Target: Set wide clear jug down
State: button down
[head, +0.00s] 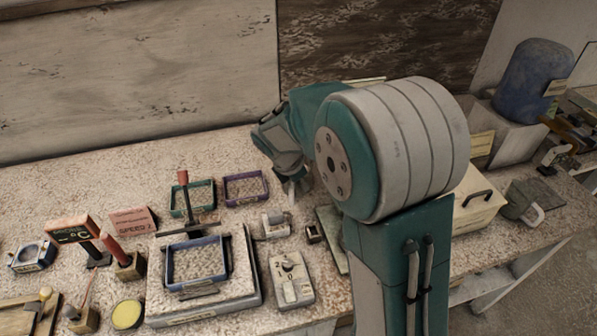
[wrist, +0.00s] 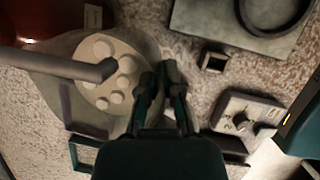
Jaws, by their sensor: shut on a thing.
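In the wrist view, a wide see-through grey jug (wrist: 62,76) is beside my gripper, on its left. A pale mass with several round white lumps (wrist: 103,72) shows within its outline. My gripper (wrist: 160,84) is shut, with its fingers at the jug's right side. The exact grip point is dark and hard to make out. In the head view, my gripper (head: 290,178) is low over the bench behind my arm. The jug cannot be clearly made out there, and whether its base touches the bench cannot be told.
Near the gripper are a purple tray (head: 245,188), a teal tray (head: 191,198), a small device (head: 275,225) and a knobbed box (head: 291,280). A dark rod (wrist: 65,67) crosses the jug in the wrist view. The speckled bench (head: 60,195) is clear at the back left.

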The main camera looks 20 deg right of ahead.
aim_at(302, 194)
jog(key=shift+w+d, duration=0.1)
jog(key=shift+w, duration=0.1)
jog(key=shift+d, duration=0.1)
jog(key=shift+r+n+y, duration=0.1)
jog(key=shift+n+y, duration=0.2)
jog(key=shift+f, duration=2.85)
jog(key=shift+s+f, duration=0.1)
jog(key=shift+f, duration=0.45)
jog(key=c, duration=0.7)
grip_release()
